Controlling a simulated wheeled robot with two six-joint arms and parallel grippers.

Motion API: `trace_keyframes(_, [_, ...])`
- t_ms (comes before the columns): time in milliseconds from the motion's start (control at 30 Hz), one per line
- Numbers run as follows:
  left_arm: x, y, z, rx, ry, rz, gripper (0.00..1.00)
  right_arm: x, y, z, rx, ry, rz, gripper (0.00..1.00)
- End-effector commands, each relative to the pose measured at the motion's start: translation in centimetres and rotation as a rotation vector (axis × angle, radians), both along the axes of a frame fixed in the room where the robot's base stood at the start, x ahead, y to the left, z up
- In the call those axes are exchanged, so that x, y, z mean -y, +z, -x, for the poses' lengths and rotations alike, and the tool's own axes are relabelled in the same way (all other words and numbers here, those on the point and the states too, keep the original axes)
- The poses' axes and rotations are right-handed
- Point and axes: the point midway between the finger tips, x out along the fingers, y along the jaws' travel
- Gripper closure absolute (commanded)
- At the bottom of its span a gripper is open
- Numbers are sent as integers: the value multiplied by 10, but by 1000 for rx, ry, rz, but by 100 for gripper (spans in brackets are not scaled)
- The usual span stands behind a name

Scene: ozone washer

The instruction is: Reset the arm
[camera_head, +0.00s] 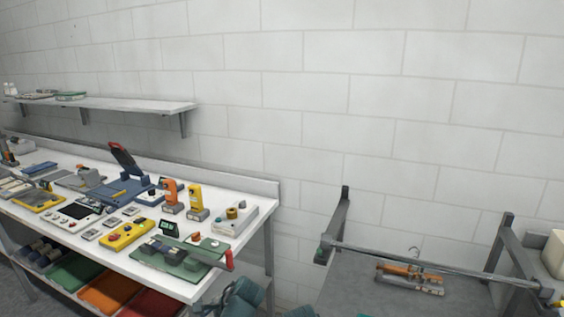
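A white workbench (182,281) at the left carries several devices, with coloured bins (110,290) below. A wall shelf (130,104) hangs above. At the right, a metal rail (440,268) crosses a grey surface (365,285), with orange-brown hangers (410,270). Unclear teal shapes (240,297) are at bottom centre.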

Motion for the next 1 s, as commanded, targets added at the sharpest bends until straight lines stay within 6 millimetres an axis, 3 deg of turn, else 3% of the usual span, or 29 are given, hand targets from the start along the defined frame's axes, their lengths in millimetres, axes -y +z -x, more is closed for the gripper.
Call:
trace_keyframes(33, [20, -8, 22, 23, 80, 89, 33, 0, 2, 0, 0, 0, 0, 50])
trace_keyframes(200, [84, -29, 81, 49, 411, 364, 33, 0, 4, 0, 0, 0, 0, 50])
trace_keyframes(400, [129, -36, 125, 16, 669, 513, 33, 0, 5, 0, 0, 0, 0, 50])
trace_keyframes(600, [142, -37, 137, 2, 750, 547, 33, 0, 5, 0, 0, 0, 0, 50])
trace_keyframes(1000, [141, -37, 136, 3, 749, 547, 33, 0, 5, 0, 0, 0, 0, 50])
